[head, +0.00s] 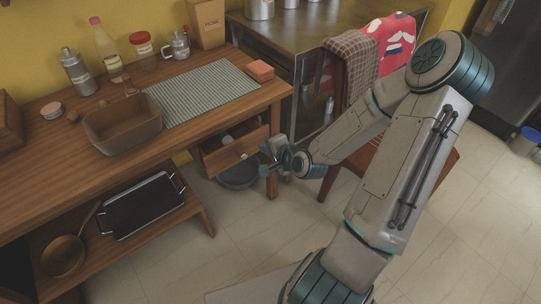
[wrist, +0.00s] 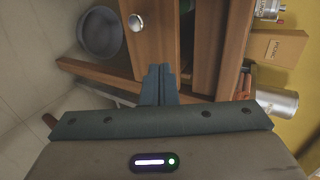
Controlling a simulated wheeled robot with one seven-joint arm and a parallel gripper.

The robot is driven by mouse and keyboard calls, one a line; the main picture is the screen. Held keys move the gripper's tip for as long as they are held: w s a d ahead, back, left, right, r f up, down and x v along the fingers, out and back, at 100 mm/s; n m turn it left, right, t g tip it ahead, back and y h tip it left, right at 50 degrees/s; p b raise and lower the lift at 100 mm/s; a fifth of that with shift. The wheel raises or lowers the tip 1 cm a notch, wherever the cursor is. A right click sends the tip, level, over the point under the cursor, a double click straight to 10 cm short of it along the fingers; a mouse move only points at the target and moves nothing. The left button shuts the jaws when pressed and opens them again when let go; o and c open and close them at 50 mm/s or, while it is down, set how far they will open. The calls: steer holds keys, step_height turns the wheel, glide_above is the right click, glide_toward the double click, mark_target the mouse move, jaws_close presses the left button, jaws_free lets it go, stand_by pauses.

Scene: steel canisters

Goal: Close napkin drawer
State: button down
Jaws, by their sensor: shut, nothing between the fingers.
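The wooden drawer (head: 222,159) under the table's right end is pulled out partway. Its front with a round metal knob also shows in the wrist view (wrist: 152,45). Something pale and something green lie inside, only partly visible. My gripper (head: 268,153) is at the right end of the drawer front in the head view. In the wrist view its fingers (wrist: 159,72) are shut together and empty, with the tips close to the drawer front, beside the knob. I cannot tell whether they touch it.
A dark round pot (head: 240,175) sits below the drawer; it also shows in the wrist view (wrist: 99,33). A table leg (head: 271,184) stands close to my gripper. A chair (head: 369,158) is behind my arm.

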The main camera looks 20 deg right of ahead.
mark_target(247, 136)
steer(key=x, duration=0.3)
steer(key=r+b+x, duration=0.1)
steer(key=x, duration=0.1)
steer(key=shift+w+a+f, duration=0.1)
steer(key=shift+w+a, duration=0.1)
steer(key=shift+w, duration=0.4)
steer(key=shift+w+a, duration=0.15)
steer(key=shift+w, duration=0.5)
steer(key=shift+w, duration=0.1)
steer(key=w, duration=0.1)
steer(key=w+a, duration=0.1)
steer(key=w, duration=0.1)
steer(key=shift+w+a, duration=0.1)
steer(key=shift+w, duration=0.1)
steer(key=shift+w+a, duration=0.1)
steer(key=shift+w, duration=0.2)
